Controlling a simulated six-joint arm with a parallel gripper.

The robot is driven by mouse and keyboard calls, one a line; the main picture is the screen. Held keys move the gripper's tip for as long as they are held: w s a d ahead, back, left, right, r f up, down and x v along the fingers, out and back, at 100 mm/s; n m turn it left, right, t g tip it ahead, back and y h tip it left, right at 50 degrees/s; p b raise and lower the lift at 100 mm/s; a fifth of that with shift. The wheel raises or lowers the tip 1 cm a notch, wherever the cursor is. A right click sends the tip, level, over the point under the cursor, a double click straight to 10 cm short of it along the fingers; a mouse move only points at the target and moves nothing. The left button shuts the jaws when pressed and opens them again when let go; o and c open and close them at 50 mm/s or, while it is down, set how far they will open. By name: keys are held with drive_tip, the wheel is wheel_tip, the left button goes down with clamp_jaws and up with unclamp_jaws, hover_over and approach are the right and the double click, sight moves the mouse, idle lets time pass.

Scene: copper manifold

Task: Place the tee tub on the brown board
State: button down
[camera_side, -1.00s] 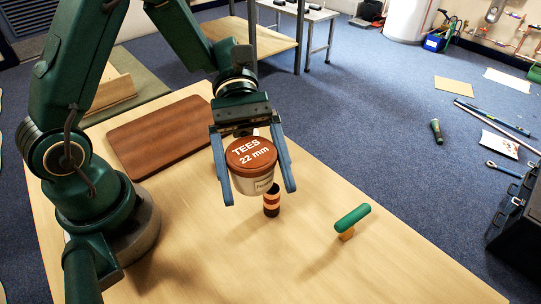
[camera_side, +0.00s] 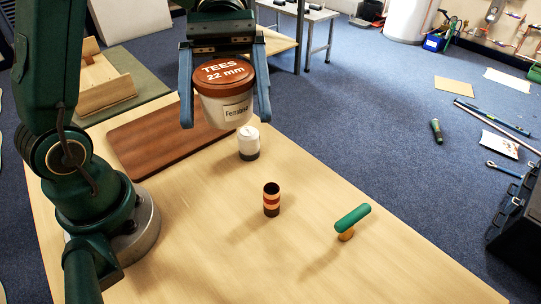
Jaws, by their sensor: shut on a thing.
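The tee tub (camera_side: 229,108) is a white tub with a brown lid marked "TEES 22 mm". My gripper (camera_side: 226,112) is shut on it, one blue finger on each side, and holds it upright in the air. The brown board (camera_side: 150,143) lies flat on the wooden table, to the left of and below the tub in the picture. The tub covers part of the board's right end.
A white and dark cylinder (camera_side: 248,143) stands just right of the board. A striped copper and dark cylinder (camera_side: 271,200) and a green-handled tool (camera_side: 351,220) stand nearer the front. A wooden tray (camera_side: 103,85) sits at the back left. The table's (camera_side: 200,245) front is clear.

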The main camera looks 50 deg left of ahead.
drive_tip(key=s+a+f+m+g+y, duration=0.6)
drive_tip(key=a+f+m+y, duration=0.15)
drive_tip(key=a, duration=0.35)
drive_tip(key=s+a+r+m+t+y, duration=0.4)
drive_tip(key=a+m+y, duration=0.4)
drive_tip(key=a, duration=0.4)
drive_tip(key=s+a+r+m+t+y, duration=0.1)
drive_tip(key=a+r+m+t+y, duration=0.4)
drive_tip(key=a+m+y, duration=0.55)
drive_tip(key=n+h, duration=0.1)
drive_tip(key=h, duration=0.1)
hover_over(161, 126)
drive_tip(key=shift+g, duration=0.3)
wheel_tip(161, 126, down, 17)
drive_tip(key=shift+f, duration=2)
drive_tip(key=shift+c, duration=0.2)
unclamp_jaws()
drive_tip(key=shift+f, duration=0.15)
drive_tip(key=shift+o, duration=0.2)
